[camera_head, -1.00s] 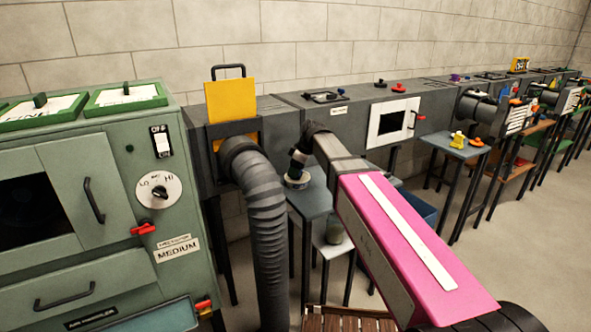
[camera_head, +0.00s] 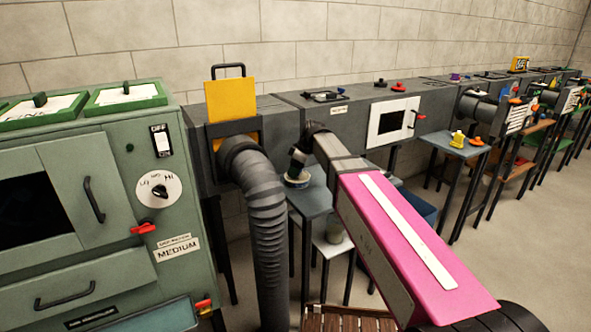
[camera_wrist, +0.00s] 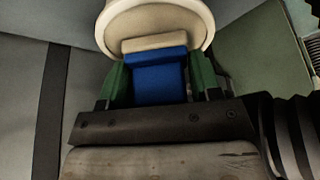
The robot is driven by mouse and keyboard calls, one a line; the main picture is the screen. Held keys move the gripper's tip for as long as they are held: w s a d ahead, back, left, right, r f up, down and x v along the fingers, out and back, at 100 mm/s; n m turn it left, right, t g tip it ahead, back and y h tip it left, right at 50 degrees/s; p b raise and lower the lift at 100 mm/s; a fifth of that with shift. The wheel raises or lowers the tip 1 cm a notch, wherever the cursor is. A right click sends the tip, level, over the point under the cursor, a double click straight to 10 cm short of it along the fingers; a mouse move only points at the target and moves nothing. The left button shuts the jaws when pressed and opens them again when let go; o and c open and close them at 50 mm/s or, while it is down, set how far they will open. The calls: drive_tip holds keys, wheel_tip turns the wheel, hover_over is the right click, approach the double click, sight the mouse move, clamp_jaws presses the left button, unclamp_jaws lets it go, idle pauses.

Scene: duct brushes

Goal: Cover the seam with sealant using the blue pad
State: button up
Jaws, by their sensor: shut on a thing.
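My gripper (camera_wrist: 160,85), with green fingers, is shut on the blue pad (camera_wrist: 160,82). A beige part (camera_wrist: 154,44) shows at the pad's far end. That end overlaps a round cream dish (camera_wrist: 207,28) in the wrist view; I cannot tell whether it touches the contents. In the head view my gripper (camera_head: 297,162) points down over the small table beside the duct, with the pale dish (camera_head: 297,183) under it. The pad is too small to make out there. A joint between grey duct sections (camera_head: 271,97) shows behind; I cannot tell whether it is the seam.
A ribbed black hose (camera_head: 266,210) hangs from the duct left of my arm. A green cabinet (camera_head: 95,215) fills the left. A yellow plate (camera_head: 231,100) stands up from the duct. The small table (camera_head: 312,203) is under the dish. Further ducts and tables run to the right.

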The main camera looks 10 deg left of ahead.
drive_tip(key=shift+r, duration=3.45)
